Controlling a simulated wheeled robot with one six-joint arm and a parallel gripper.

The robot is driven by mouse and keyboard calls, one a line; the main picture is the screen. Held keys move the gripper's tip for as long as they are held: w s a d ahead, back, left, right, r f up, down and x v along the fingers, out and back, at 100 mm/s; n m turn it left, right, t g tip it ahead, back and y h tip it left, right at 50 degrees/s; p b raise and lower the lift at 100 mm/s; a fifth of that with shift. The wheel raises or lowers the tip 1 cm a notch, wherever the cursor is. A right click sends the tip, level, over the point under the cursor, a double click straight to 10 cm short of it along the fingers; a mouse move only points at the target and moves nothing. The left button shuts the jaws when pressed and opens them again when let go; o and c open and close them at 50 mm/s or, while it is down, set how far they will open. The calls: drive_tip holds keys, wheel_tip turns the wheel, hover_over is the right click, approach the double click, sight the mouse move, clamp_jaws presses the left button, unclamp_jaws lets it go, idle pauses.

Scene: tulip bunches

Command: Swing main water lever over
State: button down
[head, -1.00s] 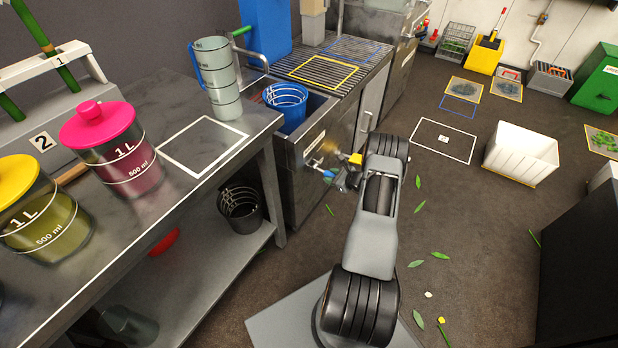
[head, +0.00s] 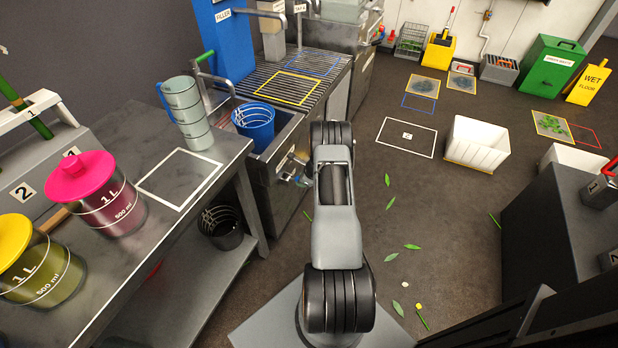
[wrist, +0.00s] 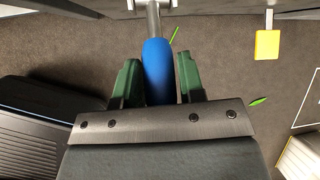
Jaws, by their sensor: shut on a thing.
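A blue lever handle (wrist: 158,62) on a metal stem shows in the wrist view, pointing from the sink unit toward my gripper. My gripper (wrist: 159,82) has its green fingers on either side of the handle and is shut on it. A yellow handle (wrist: 267,44) hangs to the right, apart from my gripper. In the head view my gripper (head: 304,181) is at the front of the sink unit (head: 268,180), beside a metal fitting, mostly hidden by my arm. I cannot make out the lever's angle there.
A workbench (head: 165,225) with a pink-lidded jar (head: 105,200), a yellow-lidded jar (head: 35,265) and a stacked jug (head: 187,115) stands at left. A blue bucket (head: 254,124) sits in the sink. A white crate (head: 476,150) and scattered leaves lie on the open floor at right.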

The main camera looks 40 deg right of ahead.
drive_tip(key=shift+w+r, duration=0.15)
drive_tip(key=c, duration=1)
unclamp_jaws()
drive_tip(key=shift+o, duration=1.3)
drive_tip(key=p+v, duration=0.2)
drive_tip(key=v, duration=1.1)
drive_tip(key=shift+s+r+p, duration=0.25)
drive_tip(key=shift+p, duration=0.1)
